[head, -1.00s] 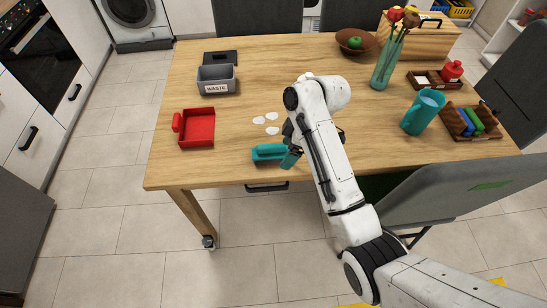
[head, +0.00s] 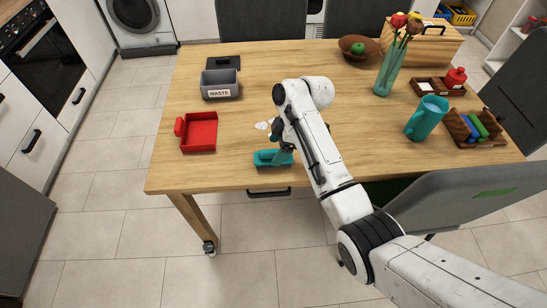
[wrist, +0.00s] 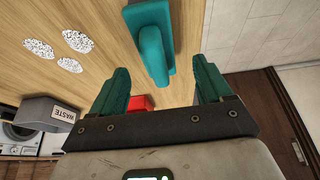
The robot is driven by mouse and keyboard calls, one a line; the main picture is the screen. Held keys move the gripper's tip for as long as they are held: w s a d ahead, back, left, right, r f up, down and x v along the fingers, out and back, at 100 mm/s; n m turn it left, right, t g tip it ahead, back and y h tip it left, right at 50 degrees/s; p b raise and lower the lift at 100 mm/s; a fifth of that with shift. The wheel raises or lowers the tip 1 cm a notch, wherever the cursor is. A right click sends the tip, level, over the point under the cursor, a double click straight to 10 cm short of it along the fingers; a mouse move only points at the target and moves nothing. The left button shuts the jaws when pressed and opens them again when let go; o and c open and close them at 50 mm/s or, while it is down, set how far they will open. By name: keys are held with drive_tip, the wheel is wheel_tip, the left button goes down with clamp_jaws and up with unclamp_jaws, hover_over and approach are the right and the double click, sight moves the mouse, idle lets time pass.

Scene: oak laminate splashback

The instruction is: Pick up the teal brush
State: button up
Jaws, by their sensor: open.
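The teal brush (head: 266,159) lies on the wooden table near its front edge, partly hidden by my gripper in the head view. In the wrist view the brush (wrist: 152,42) shows at the top middle, its raised handle pointing down the picture toward the gap between my fingers. My gripper (head: 282,154) is over the right part of the brush. In the wrist view my gripper (wrist: 162,84) is open, with a teal finger on each side and nothing between the tips. I cannot tell the exact height between fingers and brush.
White speckled patches (wrist: 69,65) lie beside the brush. A red dustpan-like tray (head: 199,133) and a grey WASTE bin (head: 220,84) stand to the left. A teal pitcher (head: 426,118), glass vase (head: 388,75) and caddy (head: 490,137) stand right. A grey chair (head: 450,190) is at the front right.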

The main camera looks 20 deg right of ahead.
sight(274, 150)
drive_tip(key=x, duration=0.4)
drive_tip(key=shift+w+a+f, duration=0.15)
drive_tip(key=shift+w+f, duration=0.05)
drive_tip(key=shift+f, duration=0.15)
drive_tip(key=shift+f, duration=0.25)
drive_tip(key=shift+c, duration=0.4)
drive_tip(key=c, duration=1)
drive_tip(key=shift+c, duration=0.2)
